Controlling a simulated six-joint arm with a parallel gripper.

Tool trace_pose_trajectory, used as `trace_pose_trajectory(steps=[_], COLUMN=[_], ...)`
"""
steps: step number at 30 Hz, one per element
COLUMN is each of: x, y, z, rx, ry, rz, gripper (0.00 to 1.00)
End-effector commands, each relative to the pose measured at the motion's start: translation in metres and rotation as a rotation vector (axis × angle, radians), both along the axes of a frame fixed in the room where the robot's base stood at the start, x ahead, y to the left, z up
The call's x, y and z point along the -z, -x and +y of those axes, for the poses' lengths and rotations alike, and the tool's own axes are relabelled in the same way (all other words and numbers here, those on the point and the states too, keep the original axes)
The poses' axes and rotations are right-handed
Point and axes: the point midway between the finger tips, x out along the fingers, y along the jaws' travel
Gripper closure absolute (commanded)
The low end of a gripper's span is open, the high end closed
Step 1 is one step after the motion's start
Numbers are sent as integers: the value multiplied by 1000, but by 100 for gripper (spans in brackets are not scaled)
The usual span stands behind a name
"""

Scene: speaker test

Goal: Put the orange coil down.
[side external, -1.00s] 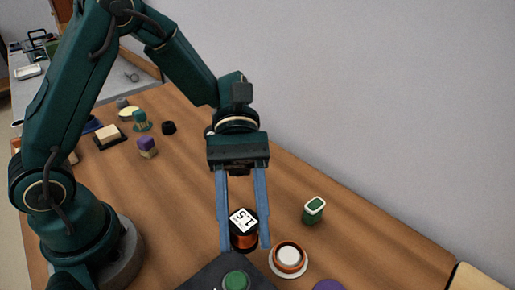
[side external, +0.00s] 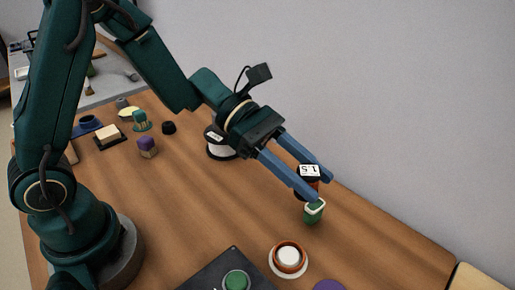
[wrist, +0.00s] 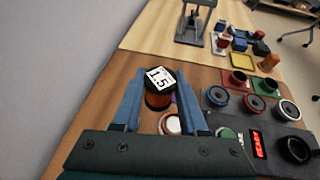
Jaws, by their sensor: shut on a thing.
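The orange coil (side external: 312,184) has copper-orange windings and a black top with a white label reading 1.5. My gripper (side external: 320,188) is shut on it, its blue fingers on either side, reaching toward the right and slanting down. The coil appears held above the table; in the side view it overlaps a small green-and-white block (side external: 314,213), and I cannot tell the gap between them. In the wrist view the coil (wrist: 157,99) sits between the fingertips, label toward the camera.
An orange ring with a white centre (side external: 289,256) stands on a white saucer near the front. A dark panel with a green button (side external: 236,282) is left of it. Bare wood (side external: 190,205) lies at centre left.

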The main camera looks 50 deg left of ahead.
Motion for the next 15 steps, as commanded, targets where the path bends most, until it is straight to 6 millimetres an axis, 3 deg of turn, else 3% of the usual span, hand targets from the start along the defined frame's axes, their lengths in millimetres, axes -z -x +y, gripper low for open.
trace_pose_trajectory(steps=[15], x=[52], y=[32], z=[-79], rx=[12], ry=[-3], rz=[5], gripper=[100])
